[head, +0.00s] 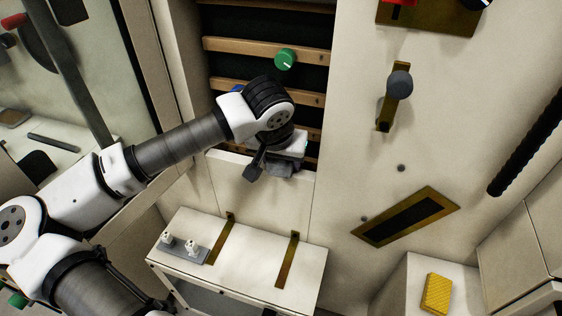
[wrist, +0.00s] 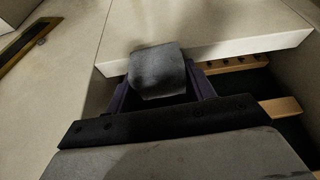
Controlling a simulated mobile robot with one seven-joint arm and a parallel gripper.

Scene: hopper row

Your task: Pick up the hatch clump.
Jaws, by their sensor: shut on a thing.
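The hatch clump (wrist: 157,70) is a dark grey, rough-faced block in the wrist view, between the two dark fingers of my gripper (wrist: 160,88). The gripper is shut on it. Just beyond it is the edge of a pale panel (wrist: 215,40); I cannot tell whether they touch. In the head view my gripper (head: 284,160) is at the lower edge of the slatted opening. A grey lump, which looks like the clump (head: 283,170), shows below it. My wrist hides part of the opening.
Wooden slats (head: 265,47) cross the dark opening, with a green knob (head: 285,59) on one. Below stands a pale bench (head: 260,258) with brass strips and a small grey fitting (head: 184,248). To the right are a grey knob (head: 399,84) and a yellow block (head: 437,293).

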